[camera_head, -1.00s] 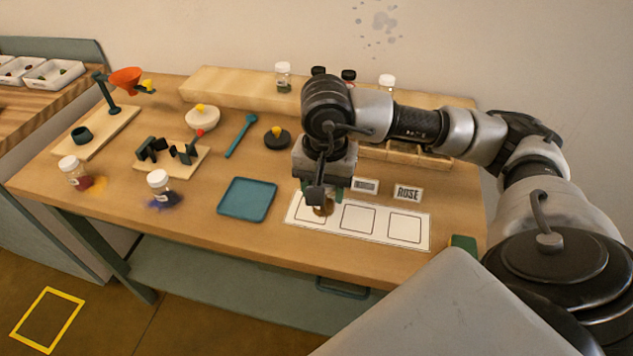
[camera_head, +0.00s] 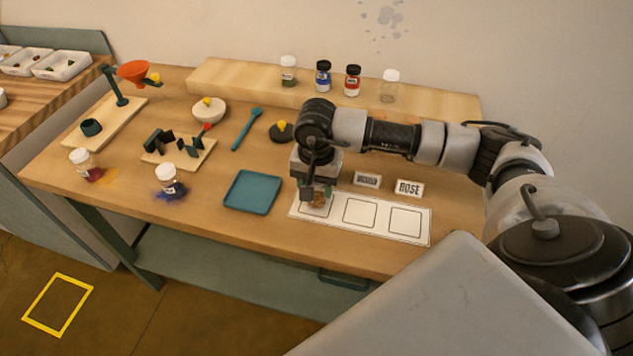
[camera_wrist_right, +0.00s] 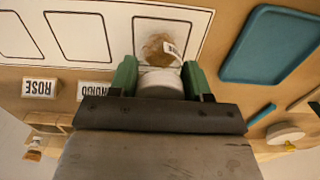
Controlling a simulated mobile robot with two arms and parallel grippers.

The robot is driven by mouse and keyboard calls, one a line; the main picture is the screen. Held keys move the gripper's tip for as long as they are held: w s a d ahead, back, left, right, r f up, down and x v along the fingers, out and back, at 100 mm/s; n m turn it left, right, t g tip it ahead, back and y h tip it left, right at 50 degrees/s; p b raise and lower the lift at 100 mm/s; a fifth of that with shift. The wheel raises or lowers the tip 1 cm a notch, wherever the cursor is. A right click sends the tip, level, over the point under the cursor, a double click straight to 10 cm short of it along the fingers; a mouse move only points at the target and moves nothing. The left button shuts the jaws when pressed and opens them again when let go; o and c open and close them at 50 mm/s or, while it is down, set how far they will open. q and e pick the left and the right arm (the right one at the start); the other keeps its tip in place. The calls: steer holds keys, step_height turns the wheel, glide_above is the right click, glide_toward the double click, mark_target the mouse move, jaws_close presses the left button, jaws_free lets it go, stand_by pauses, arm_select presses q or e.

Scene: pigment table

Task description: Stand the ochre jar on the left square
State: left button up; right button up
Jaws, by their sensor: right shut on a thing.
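The ochre jar shows ochre powder (camera_wrist_right: 157,46), a white lid (camera_wrist_right: 160,84) and a pale label in the right wrist view. My right gripper (camera_head: 318,193) is shut on it at the lid, with a green finger on each side. The jar looks upright over the left square (camera_wrist_right: 192,28) of the white card (camera_head: 335,222). I cannot tell whether its base touches the card. In the head view the gripper hides most of the jar; only a little ochre (camera_head: 317,204) shows. The middle square (camera_head: 360,212) and right square (camera_head: 405,220) are empty. My left gripper is not in view.
A teal tray (camera_head: 252,191) lies left of the card. Name cards, one reading ROSE (camera_head: 409,188), stand behind it. Several jars stand on the back ledge (camera_head: 235,79). A blue-powder jar (camera_head: 169,182) and a red-powder jar (camera_head: 84,165) stand at the left front.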

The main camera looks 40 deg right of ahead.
steer(key=shift+f+b, duration=0.2)
steer(key=shift+b, duration=0.1)
steer(key=o, duration=0.9)
steer(key=shift+o, duration=0.2)
steer(key=shift+r, duration=0.1)
steer(key=shift+r+p, duration=0.15)
steer(key=shift+p, duration=0.2)
step_height(320, 180, up, 12)
steer(key=shift+b, duration=1.1)
